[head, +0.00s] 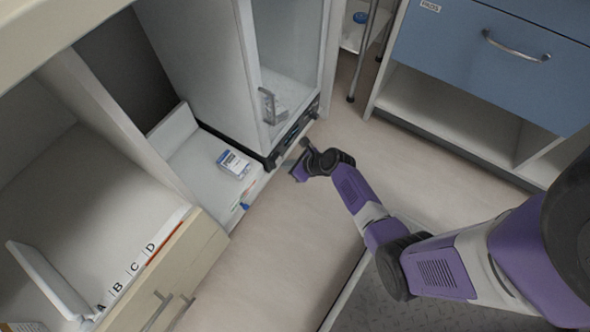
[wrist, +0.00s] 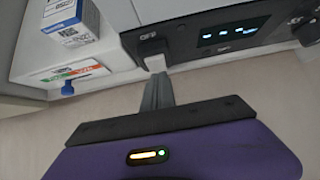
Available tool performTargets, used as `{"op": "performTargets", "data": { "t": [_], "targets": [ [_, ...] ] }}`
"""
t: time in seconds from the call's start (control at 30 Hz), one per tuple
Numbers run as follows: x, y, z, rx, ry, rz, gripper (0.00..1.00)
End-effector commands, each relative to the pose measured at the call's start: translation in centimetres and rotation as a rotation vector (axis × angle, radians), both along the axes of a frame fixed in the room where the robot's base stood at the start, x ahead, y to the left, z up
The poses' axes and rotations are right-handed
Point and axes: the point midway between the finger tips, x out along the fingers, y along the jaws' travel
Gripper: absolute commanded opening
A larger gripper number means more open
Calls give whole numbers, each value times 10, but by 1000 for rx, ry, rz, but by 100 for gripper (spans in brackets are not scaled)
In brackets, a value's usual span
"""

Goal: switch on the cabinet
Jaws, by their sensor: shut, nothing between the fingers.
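The cabinet (head: 210,65) is a tall pale unit with a clear-fronted compartment and a black control panel (head: 297,132) along its lower front edge. In the wrist view the panel (wrist: 190,42) has a small display (wrist: 228,32) with lit bluish characters. My gripper (head: 288,166) is at the panel's left end. In the wrist view its shut, empty fingers (wrist: 157,82) reach up to the grey part and overlap it; I cannot tell whether they touch.
A blue-and-white box (head: 234,163) lies on the white shelf left of the panel, above a small blue item (head: 244,206). A dark knob (wrist: 307,32) is at the panel's right. A blue-drawer unit (head: 480,55) stands right. Open floor (head: 285,235) lies between.

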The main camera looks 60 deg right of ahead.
Motion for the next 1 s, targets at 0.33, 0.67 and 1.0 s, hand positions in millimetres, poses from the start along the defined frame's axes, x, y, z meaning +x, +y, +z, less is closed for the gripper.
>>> {"op": "performTargets", "data": {
  "t": [0.33, 0.67, 1.0],
  "targets": [
    [3, 0, 0, -1, 0, 1, 0],
    [10, 1, -4, 1, -1, 1, 0],
    [12, 1, -7, -1, -5, 4, 0]
  ]
}}
